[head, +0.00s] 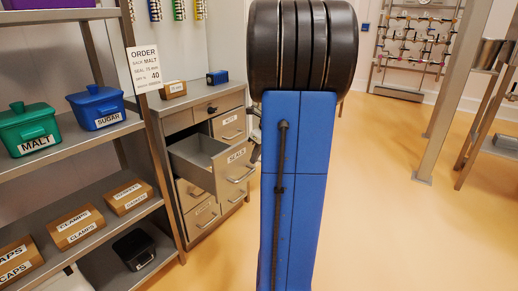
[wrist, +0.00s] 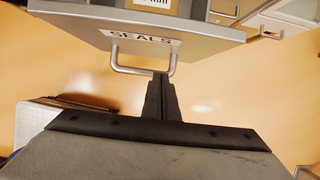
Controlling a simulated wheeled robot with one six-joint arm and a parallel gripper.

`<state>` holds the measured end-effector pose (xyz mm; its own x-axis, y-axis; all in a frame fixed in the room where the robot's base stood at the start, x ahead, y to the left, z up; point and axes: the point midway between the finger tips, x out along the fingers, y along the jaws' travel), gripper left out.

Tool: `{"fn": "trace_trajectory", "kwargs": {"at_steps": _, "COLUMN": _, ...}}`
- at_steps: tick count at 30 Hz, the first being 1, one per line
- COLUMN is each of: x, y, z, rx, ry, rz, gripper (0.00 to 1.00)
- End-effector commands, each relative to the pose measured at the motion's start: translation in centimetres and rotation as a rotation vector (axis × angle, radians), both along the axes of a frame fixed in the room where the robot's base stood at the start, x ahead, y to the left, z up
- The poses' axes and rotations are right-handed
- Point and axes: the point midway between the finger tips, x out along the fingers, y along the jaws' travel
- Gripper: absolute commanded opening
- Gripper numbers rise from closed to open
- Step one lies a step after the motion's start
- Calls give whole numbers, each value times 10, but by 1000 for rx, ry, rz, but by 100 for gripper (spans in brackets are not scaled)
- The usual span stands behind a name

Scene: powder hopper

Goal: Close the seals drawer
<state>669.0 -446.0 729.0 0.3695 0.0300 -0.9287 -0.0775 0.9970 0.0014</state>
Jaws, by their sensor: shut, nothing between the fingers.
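The seals drawer (head: 218,162) stands pulled out of the grey cabinet in the head view, and its inside looks empty where it shows. Its front with the SEALS label (wrist: 140,38) is in the upper part of the wrist view. The metal handle (wrist: 143,71) hangs off that front. My gripper (wrist: 160,76) is shut and empty, its fingertips at the right part of the handle; I cannot tell whether they touch it. In the head view my blue arm hides most of my gripper and the space right of the drawer.
The cabinet (head: 188,121) has other drawers above and below, which look shut. A shelf at left holds a green MALT bin (head: 28,128), a blue SUGAR bin (head: 97,106) and labelled boxes (head: 75,228). The floor (head: 400,200) at right is clear up to a metal frame.

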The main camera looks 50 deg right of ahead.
Motion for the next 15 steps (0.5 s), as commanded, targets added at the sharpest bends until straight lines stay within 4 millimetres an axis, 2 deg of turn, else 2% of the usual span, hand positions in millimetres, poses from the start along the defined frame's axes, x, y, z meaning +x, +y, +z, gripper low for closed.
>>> {"fn": "trace_trajectory", "kwargs": {"at_steps": 3, "x": 19, "y": 2, "z": 2, "rx": -1, "ry": -1, "rz": 4, "gripper": 0}}
{"fn": "trace_trajectory", "kwargs": {"at_steps": 6, "x": 29, "y": 2, "z": 1, "rx": -1, "ry": 0, "rz": 3, "gripper": 0}}
{"fn": "trace_trajectory", "kwargs": {"at_steps": 15, "x": 40, "y": 3, "z": 2, "rx": -1, "ry": -1, "rz": 1, "gripper": 0}}
